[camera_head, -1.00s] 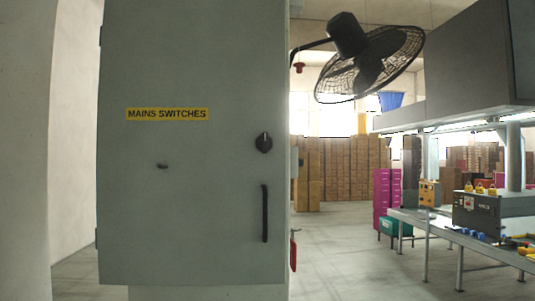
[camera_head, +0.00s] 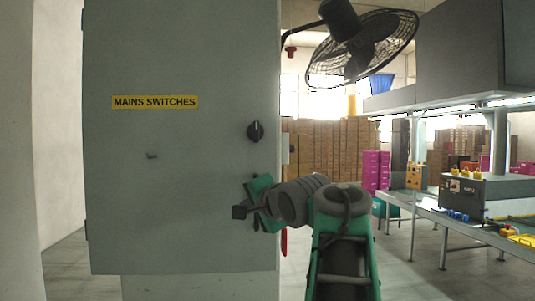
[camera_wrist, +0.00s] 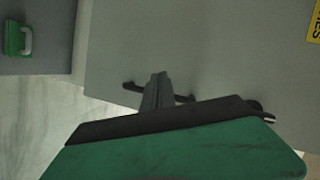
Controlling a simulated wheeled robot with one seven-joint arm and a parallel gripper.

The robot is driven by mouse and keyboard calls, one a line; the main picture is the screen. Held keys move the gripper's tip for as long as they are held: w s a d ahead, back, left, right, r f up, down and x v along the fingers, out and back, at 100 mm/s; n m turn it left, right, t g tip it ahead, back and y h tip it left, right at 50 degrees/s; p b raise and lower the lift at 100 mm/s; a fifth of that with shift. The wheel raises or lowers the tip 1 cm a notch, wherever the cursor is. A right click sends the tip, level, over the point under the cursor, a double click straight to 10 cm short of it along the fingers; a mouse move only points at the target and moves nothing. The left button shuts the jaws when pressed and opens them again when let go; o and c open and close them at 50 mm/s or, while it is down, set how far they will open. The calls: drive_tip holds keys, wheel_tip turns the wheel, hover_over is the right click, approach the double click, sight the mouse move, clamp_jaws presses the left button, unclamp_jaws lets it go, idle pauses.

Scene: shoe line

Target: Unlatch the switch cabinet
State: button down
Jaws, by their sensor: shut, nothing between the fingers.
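The grey switch cabinet door (camera_head: 180,215) with a yellow MAINS SWITCHES label (camera_head: 155,102) looks closed. A black knob (camera_head: 255,131) sits near its right edge, its light mark roughly upright. My gripper (camera_head: 240,212) is below the knob, in front of the door, and hides the black bar handle in the head view. In the wrist view my gripper (camera_wrist: 160,80) is shut and empty, its fingers crossing in front of the black handle (camera_wrist: 185,98). Whether they touch it I cannot tell. The knob (camera_wrist: 256,105) shows partly behind the gripper body.
A wall fan (camera_head: 360,45) hangs at upper right. A workbench (camera_head: 430,210) with a dark machine (camera_head: 470,190) stands at right. A red item (camera_head: 284,242) hangs beside the cabinet. A green item (camera_wrist: 18,38) shows at upper left of the wrist view.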

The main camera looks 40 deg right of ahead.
sight(259, 132)
drive_tip(key=s+d+r+m+t+h, duration=0.1)
drive_tip(key=s+d+r+m, duration=0.1)
drive_tip(key=s+r, duration=0.3)
drive_tip(key=s+d+r+m+t+h, duration=0.1)
drive_tip(key=s+d+r, duration=0.3)
drive_tip(key=r, duration=0.6)
drive_tip(key=shift+s+d+m+t+p, duration=0.3)
drive_tip(key=shift+s+d+m+p, duration=0.1)
drive_tip(key=shift+d+m, duration=0.45)
drive_tip(key=shift+w+a, duration=0.1)
drive_tip(key=p+x, duration=0.1)
drive_tip(key=x, duration=0.8)
drive_tip(key=shift+w+r+p, duration=0.15)
drive_tip(key=shift+w+p, duration=0.05)
drive_tip(key=shift+p, duration=0.2)
drive_tip(key=w+a, duration=0.2)
drive_tip(key=a, duration=0.1)
drive_tip(key=shift+w+b, duration=0.25)
drive_tip(key=shift+b, duration=0.15)
drive_tip(key=shift+d, duration=0.2)
drive_tip(key=shift+a, duration=0.1)
